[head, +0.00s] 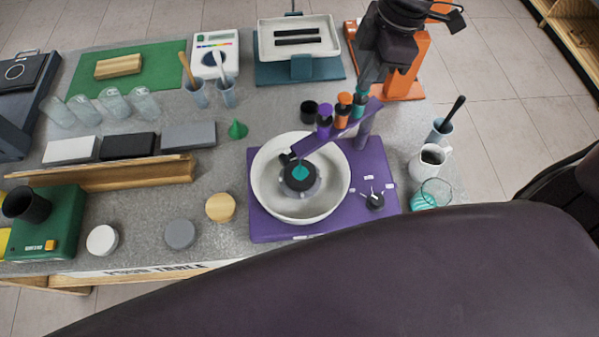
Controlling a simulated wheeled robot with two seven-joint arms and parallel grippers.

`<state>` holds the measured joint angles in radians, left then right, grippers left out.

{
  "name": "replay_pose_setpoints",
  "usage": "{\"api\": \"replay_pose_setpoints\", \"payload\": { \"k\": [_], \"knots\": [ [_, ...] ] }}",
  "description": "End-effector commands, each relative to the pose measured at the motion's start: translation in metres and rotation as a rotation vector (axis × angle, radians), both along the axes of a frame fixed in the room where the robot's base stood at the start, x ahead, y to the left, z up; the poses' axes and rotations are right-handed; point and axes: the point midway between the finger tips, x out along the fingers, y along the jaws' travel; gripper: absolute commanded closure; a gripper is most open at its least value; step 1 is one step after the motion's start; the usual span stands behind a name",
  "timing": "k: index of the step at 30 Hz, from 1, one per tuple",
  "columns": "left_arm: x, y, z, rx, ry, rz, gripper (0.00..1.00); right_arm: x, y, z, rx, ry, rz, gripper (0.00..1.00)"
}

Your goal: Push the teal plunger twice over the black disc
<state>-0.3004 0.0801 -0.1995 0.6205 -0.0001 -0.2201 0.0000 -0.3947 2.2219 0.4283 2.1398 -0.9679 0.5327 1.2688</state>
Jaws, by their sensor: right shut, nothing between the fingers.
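The teal plunger (359,106) stands on the purple arm (340,127) of a purple machine, beside an orange plunger (344,104) and a purple plunger (324,120). My right gripper (363,88) is shut and empty, pointing down just above the teal plunger; I cannot tell whether it touches. The black disc (299,186) lies in the middle of a white bowl (334,198), with a teal patch (300,171) on it. The purple arm's outer end is over the bowl near the disc. My left gripper is not in view.
A black cup (309,110) stands left of the plungers.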

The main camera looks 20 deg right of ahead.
Motion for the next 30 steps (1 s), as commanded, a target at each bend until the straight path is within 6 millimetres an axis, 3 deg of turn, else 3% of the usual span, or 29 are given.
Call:
{"api": "replay_pose_setpoints", "payload": {
  "k": [8, 15, 30],
  "knots": [
    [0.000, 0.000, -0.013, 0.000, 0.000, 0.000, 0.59, 0.000, 0.000, -0.014, 0.000, 0.001, 0.000, 1.00],
    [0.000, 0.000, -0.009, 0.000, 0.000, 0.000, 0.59, -0.001, 0.000, -0.010, -0.001, 0.002, 0.000, 1.00],
    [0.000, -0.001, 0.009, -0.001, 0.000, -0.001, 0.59, 0.000, 0.000, 0.018, -0.001, 0.000, 0.000, 1.00]
  ]
}}
